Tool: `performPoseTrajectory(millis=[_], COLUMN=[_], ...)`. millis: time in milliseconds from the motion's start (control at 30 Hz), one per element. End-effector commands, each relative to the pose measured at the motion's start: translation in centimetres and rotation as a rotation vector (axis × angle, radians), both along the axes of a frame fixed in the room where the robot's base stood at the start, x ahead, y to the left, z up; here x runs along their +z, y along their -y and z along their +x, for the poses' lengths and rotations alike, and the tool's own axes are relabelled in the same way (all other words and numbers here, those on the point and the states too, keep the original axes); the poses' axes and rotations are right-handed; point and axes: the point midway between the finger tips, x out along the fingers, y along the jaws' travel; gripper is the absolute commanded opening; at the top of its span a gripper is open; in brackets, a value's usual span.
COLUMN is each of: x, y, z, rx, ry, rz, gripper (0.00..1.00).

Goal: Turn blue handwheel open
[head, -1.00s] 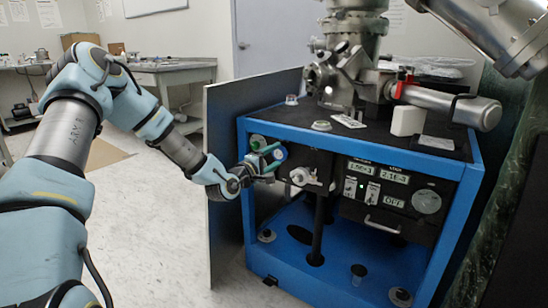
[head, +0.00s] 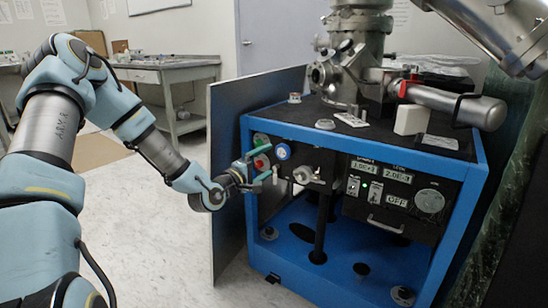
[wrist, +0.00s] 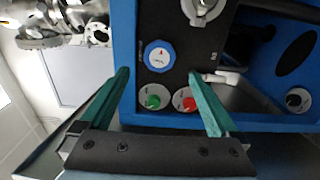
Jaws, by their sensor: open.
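The blue handwheel (head: 283,151) is on the black front panel of the blue-framed cabinet. It is round with a white centre in the wrist view (wrist: 159,56), where a small red mark shows near its top. My gripper (head: 264,168) is in front of the panel, left of and slightly below the wheel in the head view. Its two green fingers (wrist: 158,75) are spread apart with nothing between the tips. In the wrist view the wheel lies just beyond the tips, roughly centred, and looks clear of them.
A green knob (wrist: 152,101) and a red knob (wrist: 189,104) sit beside the wheel. A metal valve fitting (head: 303,174) is to its right. The open cabinet door (head: 228,185) stands left of the frame. Digital readouts (head: 380,171) are farther right. The floor in front is clear.

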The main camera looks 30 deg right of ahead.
Motion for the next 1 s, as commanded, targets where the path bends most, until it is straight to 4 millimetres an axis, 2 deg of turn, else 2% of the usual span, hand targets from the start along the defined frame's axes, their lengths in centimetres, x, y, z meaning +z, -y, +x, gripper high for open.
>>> performPoseTrajectory(millis=[100,300,867,1000], x=[0.0,0.0,-0.1,-1.5], y=[-1.9,-3.6,-3.9,-4.9], z=[-1.0,-2.0,-2.1,-2.1], rx=[0.001,-0.001,-0.001,-0.011], ry=[0.0,0.001,0.004,0.043], rz=[0.001,0.0,0.01,0.171], gripper=[0.96,0.96,0.96,0.96])
